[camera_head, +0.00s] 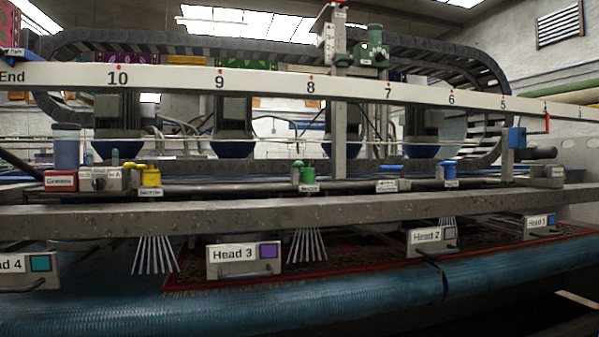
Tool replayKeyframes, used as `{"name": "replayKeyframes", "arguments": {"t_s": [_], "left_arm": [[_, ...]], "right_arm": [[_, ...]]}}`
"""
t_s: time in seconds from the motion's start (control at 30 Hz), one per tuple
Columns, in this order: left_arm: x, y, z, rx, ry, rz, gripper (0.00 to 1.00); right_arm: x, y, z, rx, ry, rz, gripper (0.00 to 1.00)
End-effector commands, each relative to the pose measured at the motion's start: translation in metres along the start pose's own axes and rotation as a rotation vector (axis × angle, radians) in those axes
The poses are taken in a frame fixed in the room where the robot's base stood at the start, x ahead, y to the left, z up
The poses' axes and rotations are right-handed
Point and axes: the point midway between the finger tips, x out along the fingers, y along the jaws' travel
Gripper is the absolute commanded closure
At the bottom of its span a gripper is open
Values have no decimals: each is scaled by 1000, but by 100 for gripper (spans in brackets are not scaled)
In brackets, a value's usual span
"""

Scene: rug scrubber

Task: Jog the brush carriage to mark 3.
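A long white scale beam (265,81) crosses the view with red-dotted numbers from 10 at left down to 3 at right. Mark 3 (579,113) is at the far right edge. A red pointer (547,122) hangs at the beam between 5 and 3, where the number is not readable. A blue box on a grey post (516,138) stands just left of it. Behind the beam, several dark motors with blue bases (233,145) stand in a row; I take these as the brush carriage. Neither of my grippers is in view.
A grey rail (330,212) runs across the front, with yellow (151,177), green (307,177) and blue (449,170) valves behind it. Head labels such as Head 3 (243,260) hang below. A patterned red rug (340,262) lies beneath, behind a blue roller (330,300).

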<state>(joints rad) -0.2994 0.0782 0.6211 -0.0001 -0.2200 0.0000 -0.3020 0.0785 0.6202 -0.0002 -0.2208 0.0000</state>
Motion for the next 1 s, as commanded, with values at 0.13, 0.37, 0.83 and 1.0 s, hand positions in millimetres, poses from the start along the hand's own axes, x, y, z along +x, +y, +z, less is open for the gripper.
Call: {"name": "replayKeyframes", "arguments": {"t_s": [0.13,0.37,0.83,1.0], "left_arm": [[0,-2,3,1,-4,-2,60],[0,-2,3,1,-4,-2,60],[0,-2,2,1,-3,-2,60],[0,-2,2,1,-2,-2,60]], "right_arm": [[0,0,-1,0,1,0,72],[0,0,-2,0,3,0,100],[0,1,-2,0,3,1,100],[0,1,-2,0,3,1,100]]}}
